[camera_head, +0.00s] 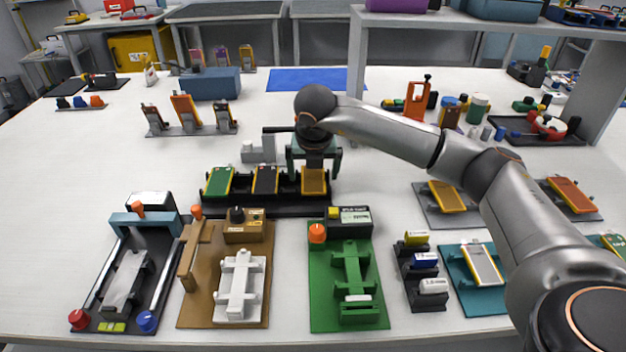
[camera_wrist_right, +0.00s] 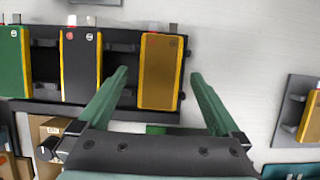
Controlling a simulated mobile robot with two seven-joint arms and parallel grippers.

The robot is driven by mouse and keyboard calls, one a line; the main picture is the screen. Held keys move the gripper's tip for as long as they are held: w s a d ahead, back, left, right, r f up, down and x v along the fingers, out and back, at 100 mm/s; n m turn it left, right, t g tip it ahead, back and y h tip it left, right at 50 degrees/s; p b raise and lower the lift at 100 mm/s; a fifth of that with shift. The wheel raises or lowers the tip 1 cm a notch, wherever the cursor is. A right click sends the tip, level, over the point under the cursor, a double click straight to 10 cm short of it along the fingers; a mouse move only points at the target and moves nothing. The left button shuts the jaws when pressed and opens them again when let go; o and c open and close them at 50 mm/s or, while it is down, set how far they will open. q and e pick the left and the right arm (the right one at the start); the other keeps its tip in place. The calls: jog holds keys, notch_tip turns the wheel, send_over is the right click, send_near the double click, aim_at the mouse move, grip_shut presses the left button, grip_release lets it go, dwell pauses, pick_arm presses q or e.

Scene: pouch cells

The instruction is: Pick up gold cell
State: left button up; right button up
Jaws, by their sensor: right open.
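The gold cell (camera_head: 313,182) sits upright in the right-hand slot of a black rack (camera_head: 262,210), beside a black cell (camera_head: 265,180) and a green cell (camera_head: 218,181). In the right wrist view the gold cell (camera_wrist_right: 160,72) has yellow edges and lies between the two green fingers of my right gripper (camera_wrist_right: 160,76). The fingers are spread wide, with a gap on each side of the cell. In the head view my right gripper (camera_head: 314,172) is over the rack's right end, and its fingers straddle the gold cell. My left gripper is not in view.
Several fixtures stand in front of the rack, including a brown one (camera_head: 200,305) and a green one (camera_head: 325,290). A grey block (camera_head: 258,150) is just behind the rack. A stand with tilted cells (camera_head: 188,131) is behind left.

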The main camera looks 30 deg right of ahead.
jog(key=shift+w+f, duration=0.1)
jog(key=shift+f, duration=0.05)
jog(key=c, duration=1.3)
